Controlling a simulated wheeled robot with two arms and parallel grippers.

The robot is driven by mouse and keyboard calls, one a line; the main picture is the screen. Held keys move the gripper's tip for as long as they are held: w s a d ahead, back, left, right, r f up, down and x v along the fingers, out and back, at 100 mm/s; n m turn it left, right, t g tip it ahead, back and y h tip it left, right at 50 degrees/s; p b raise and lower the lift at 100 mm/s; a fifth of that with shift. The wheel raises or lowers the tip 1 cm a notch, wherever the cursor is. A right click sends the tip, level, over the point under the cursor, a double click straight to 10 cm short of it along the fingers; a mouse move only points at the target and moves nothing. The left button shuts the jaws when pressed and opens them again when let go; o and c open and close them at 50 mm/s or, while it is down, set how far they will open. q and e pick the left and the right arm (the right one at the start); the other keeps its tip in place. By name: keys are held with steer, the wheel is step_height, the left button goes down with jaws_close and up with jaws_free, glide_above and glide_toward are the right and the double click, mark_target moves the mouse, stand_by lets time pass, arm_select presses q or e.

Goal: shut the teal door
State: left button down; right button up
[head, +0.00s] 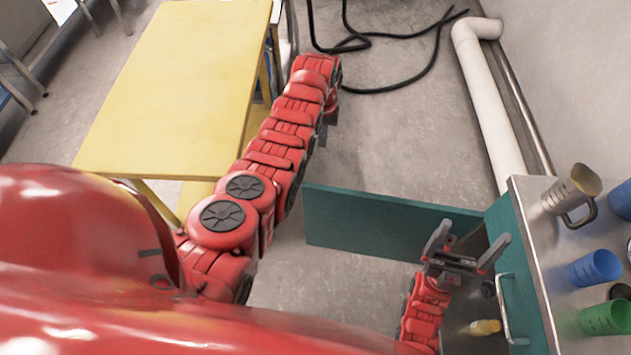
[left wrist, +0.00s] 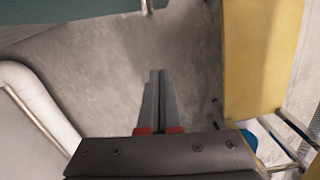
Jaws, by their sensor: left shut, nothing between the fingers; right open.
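The teal door (head: 375,222) stands open in the head view, swung out from the cabinet over the floor. A teal surface (left wrist: 50,18), apparently the same door, crosses the top left of the left wrist view. My left gripper (head: 331,120) is beyond the door, near the far end of my left arm, apart from it. Its fingers are shut and empty in the left wrist view (left wrist: 158,85). My right gripper (head: 467,243) is open and empty in front of the cabinet opening. It overlaps the door's hinge end in view; I cannot tell whether they touch.
The cabinet's metal top (head: 545,235) carries a metal cup (head: 570,190), a blue cup (head: 594,268) and a green cup (head: 606,318). A teal panel with a handle (head: 507,305) is below. A yellow table (head: 175,85) stands left; a white pipe (head: 490,110) runs along the wall.

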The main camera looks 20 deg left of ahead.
arm_select(q)
steer(key=s+d+f+g+p, duration=0.1)
steer(key=s+f+g+p, duration=0.1)
steer(key=s+f+p, duration=0.4)
steer(key=s+f, duration=0.1)
steer(key=s, duration=0.2)
steer(key=shift+s+p, duration=0.35)
steer(key=shift+s, duration=0.05)
steer(key=shift+d+f, duration=0.1)
steer(key=shift+f, duration=0.05)
stand_by(0.5)
